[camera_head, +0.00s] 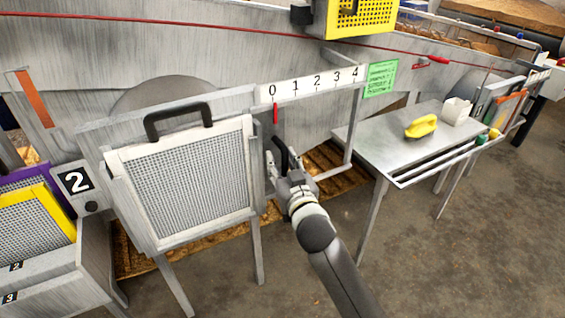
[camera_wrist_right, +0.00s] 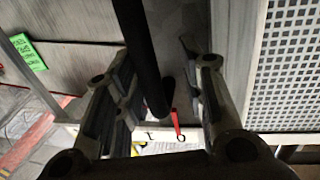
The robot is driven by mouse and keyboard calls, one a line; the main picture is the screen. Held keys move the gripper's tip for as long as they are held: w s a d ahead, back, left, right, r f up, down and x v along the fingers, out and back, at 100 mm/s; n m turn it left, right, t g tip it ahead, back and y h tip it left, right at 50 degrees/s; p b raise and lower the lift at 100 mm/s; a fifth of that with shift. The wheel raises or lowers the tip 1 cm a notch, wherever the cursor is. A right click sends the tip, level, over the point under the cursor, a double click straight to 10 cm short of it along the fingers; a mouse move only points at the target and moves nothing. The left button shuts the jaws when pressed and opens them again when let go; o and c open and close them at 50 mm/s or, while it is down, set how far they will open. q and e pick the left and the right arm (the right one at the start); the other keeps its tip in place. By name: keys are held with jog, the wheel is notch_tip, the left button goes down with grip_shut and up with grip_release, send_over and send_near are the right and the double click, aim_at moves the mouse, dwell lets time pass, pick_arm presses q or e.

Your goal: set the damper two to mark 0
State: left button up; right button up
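Damper two, beside the black "2" plate (camera_head: 76,180), has a grey sliding plate (camera_head: 257,165) at the right side of a mesh panel (camera_head: 190,180). A white scale (camera_head: 303,86) above reads 0 to 4. The red pointer (camera_head: 275,113) hangs just below the 0, a touch to its right; the right wrist view also shows it (camera_wrist_right: 175,122) by the 0. My right gripper (camera_head: 283,170) is at the black upright handle (camera_head: 281,150). In the right wrist view the handle (camera_wrist_right: 138,50) stands between the open fingers (camera_wrist_right: 160,95), with a gap to the right finger.
A metal table (camera_head: 400,150) on the right holds a yellow brush-like object (camera_head: 420,126) and a white container (camera_head: 456,111). A green notice (camera_head: 381,78) hangs beside the scale. Another black handle (camera_head: 178,115) tops the mesh panel. Open floor lies in front.

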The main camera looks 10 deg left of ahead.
jog(key=shift+d, duration=0.1)
jog(key=v, duration=1.2)
